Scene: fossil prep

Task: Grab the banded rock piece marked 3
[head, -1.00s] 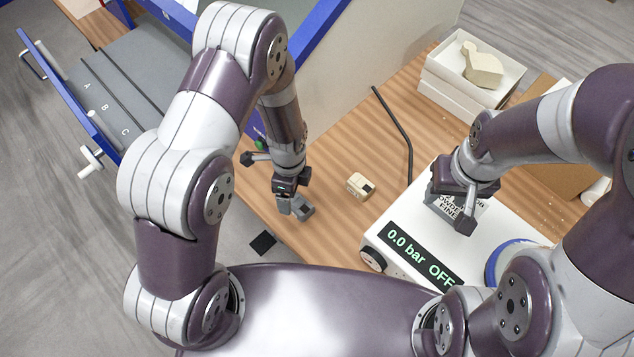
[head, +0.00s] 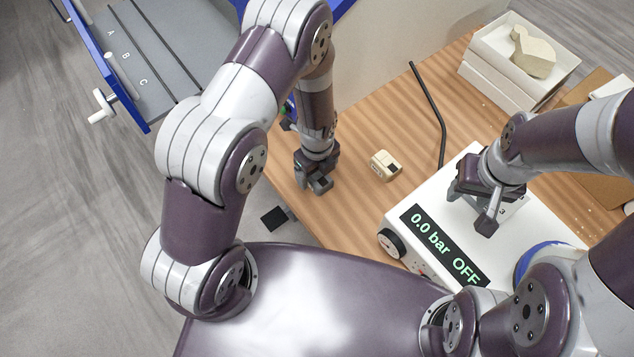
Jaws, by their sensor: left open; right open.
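I cannot make out a banded rock piece marked 3 in the head view. A small cream block (head: 385,165) with a dark square on top lies on the wooden table; marks on its side are too small to read. My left gripper (head: 318,186) is open and empty, pointing down over the table to the left of the block and apart from it. My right gripper (head: 487,222) is open above the white pressure unit (head: 411,252) and hides part of its top, where a printed label is mostly covered.
The unit's display (head: 440,245) reads 0.0 bar OFF. A bent dark rod (head: 429,110) lies behind the block. A white box (head: 490,87) at the back right holds a pale carved piece (head: 533,55). A blue-edged rack (head: 140,55) with slots A, B, C stands left.

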